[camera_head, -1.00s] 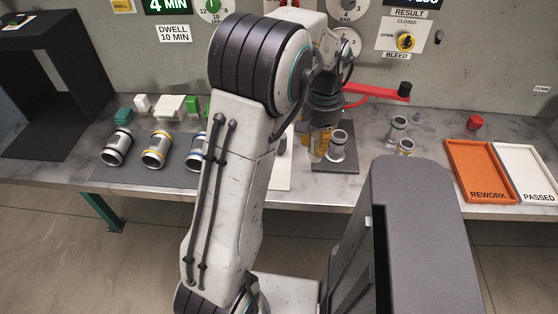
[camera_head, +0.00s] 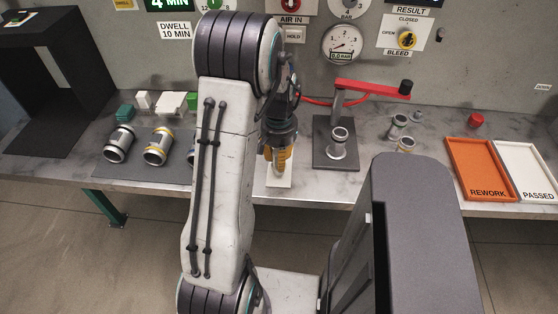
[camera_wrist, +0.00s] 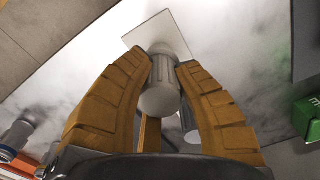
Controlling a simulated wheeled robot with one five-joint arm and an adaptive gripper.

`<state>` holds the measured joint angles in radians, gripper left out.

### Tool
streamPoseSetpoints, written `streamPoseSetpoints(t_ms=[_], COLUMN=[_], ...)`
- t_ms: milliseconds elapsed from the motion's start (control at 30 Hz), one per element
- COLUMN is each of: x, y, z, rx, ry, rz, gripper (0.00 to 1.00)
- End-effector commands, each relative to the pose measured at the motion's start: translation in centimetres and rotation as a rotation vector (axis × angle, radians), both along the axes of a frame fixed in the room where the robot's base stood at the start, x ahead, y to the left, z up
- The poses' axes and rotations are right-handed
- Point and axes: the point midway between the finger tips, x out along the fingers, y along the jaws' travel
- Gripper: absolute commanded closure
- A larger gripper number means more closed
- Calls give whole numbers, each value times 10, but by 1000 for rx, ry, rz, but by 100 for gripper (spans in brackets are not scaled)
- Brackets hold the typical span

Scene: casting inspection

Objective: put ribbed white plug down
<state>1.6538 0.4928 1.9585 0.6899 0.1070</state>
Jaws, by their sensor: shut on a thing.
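My gripper (camera_head: 279,166) is over the bench in the head view, pointing down, with orange-yellow fingers. In the wrist view its fingers (camera_wrist: 163,70) are shut on the ribbed white plug (camera_wrist: 160,94), which has a rounded pale end towards the camera and ribbed sides. The plug is between the fingers, over a white square pad (camera_wrist: 150,30). In the head view the pad (camera_head: 284,182) lies on the bench under my gripper. I cannot tell whether the plug touches the pad. The fingers mostly hide the plug in the head view.
A dark fixture (camera_head: 322,157) with a metal fitting (camera_head: 338,142) and red lever (camera_head: 372,88) stands right of my gripper. Several fittings lie on the dark mat (camera_head: 132,171) at left. Orange (camera_head: 455,160) and white (camera_head: 503,160) trays are at right.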

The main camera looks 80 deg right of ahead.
Motion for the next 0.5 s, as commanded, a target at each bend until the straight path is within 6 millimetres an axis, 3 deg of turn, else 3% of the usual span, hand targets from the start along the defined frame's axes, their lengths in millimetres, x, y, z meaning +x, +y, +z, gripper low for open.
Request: streamPoseSetpoints(t_ms=[167, 500], x=[0, 0], y=[0, 0], z=[-14, -16], rx=[1, -1], ry=[0, 0], rz=[0, 0], gripper=[100, 100])
